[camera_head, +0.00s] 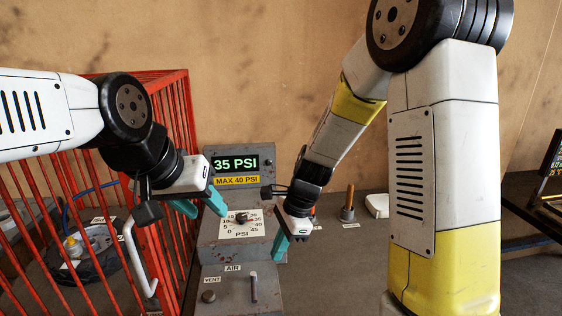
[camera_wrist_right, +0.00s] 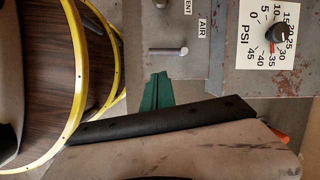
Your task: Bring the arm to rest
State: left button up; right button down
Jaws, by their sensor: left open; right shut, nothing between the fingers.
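My left gripper (camera_head: 205,204) is in the left middle of the head view, its teal fingers apart and empty, beside the grey control box (camera_head: 207,246) and close to its PSI dial. My right gripper (camera_head: 281,249) hangs at the front right of that box, with teal fingers shut on nothing. The shut fingers also show in the right wrist view (camera_wrist_right: 157,92), below the AIR lever (camera_wrist_right: 170,51) and apart from it. The dial knob (camera_wrist_right: 277,33) has its red pointer near 35. The display (camera_head: 235,163) reads 35 PSI, above a MAX 40 PSI label.
A red barred cage (camera_head: 186,110) stands at the left, with a tyre (camera_head: 85,262) inside. The AIR lever (camera_head: 254,287) and VENT button (camera_head: 208,296) sit on the lower panel. A peg on a base (camera_head: 348,212) and a white object (camera_head: 377,205) stand behind my right arm.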

jog(key=s+d+r+n+t, duration=0.2)
jog(key=s+d+r+n, duration=0.1)
jog(key=d+r+n, duration=0.1)
jog(key=s+d+r+n+t+h, duration=0.1)
jog(key=s+d+r+n, duration=0.3)
jog(key=r, duration=0.5)
jog(key=s+d+r+n+t, duration=0.3)
jog(key=s+d+r+n, duration=0.1)
jog(key=d+r+n, duration=0.2)
jog(key=shift+d+r+h, duration=0.3)
jog(key=shift+d+r, duration=0.35)
jog(key=shift+d, duration=0.05)
